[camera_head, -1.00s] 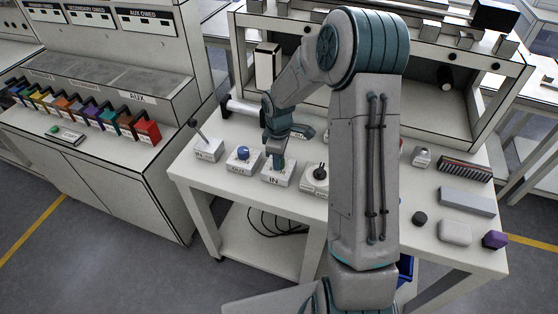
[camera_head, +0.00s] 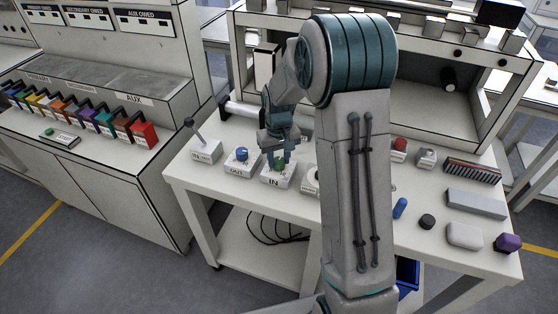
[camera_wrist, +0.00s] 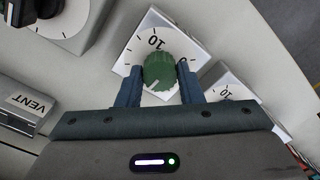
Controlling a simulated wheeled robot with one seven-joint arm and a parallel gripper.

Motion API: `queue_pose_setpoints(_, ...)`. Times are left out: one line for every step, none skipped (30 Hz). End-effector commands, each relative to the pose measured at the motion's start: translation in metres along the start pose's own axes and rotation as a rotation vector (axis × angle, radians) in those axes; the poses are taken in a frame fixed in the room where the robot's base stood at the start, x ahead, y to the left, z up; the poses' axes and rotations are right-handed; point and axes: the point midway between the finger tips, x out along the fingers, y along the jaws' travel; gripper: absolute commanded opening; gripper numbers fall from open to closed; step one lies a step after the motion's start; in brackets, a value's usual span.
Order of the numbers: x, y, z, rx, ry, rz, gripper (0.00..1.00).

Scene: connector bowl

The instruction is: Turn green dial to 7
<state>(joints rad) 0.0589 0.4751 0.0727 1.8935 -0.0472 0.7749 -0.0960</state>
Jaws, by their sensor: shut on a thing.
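The green dial (camera_wrist: 159,72) sits on a white box with a printed scale (camera_wrist: 192,38); a "10" is readable beside the knob in the wrist view. A pale pointer line shows on the knob's near left part, but I cannot read which number it faces. In the head view the green dial (camera_head: 280,163) is on the box marked "IN" (camera_head: 273,181). My gripper (camera_wrist: 160,80) has one finger on each side of the green knob and is shut on it. In the head view my gripper (camera_head: 279,153) comes down on the dial from above.
A blue dial (camera_head: 241,154) on a box marked "OUT" stands just left, with a lever box (camera_head: 205,152) beyond it. Another dial box (camera_head: 311,180) is close on the right, partly hidden by my arm. A "VENT" block (camera_wrist: 24,104) lies nearby.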

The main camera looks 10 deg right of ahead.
Motion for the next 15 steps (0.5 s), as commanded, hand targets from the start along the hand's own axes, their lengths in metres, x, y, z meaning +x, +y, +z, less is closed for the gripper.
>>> queue_pose_setpoints(0.0007,-0.0009,-0.0012,0.043,0.004,0.001,0.11)
queue_pose_setpoints(0.0006,-0.0009,-0.0012,0.071,0.004,0.001,0.11)
queue_pose_setpoints(0.0005,-0.0005,-0.0012,0.109,0.004,0.001,0.11)
queue_pose_setpoints(0.0004,-0.0004,-0.0012,0.139,0.004,0.001,0.11)
queue_pose_setpoints(0.0003,-0.0008,-0.0012,0.167,0.004,0.0,0.11)
queue_pose_setpoints(0.0002,-0.001,-0.0011,0.205,0.004,0.0,0.11)
queue_pose_setpoints(0.0001,-0.0007,-0.0011,0.233,0.004,0.0,0.11)
queue_pose_setpoints(0.0,-0.0004,-0.001,0.261,0.004,0.001,0.11)
queue_pose_setpoints(-0.0002,-0.0006,-0.001,0.299,0.004,0.0,0.11)
queue_pose_setpoints(-0.0002,-0.0008,-0.001,0.327,0.004,0.0,0.11)
queue_pose_setpoints(-0.0003,-0.0007,-0.001,0.357,0.004,0.0,0.11)
queue_pose_setpoints(-0.0004,-0.0006,-0.001,0.395,0.004,0.0,0.11)
queue_pose_setpoints(-0.0005,-0.0006,-0.001,0.423,0.004,0.0,0.11)
queue_pose_setpoints(-0.0006,-0.0006,-0.001,0.449,0.004,0.0,0.11)
queue_pose_setpoints(-0.0007,-0.0005,-0.001,0.485,0.004,0.0,0.11)
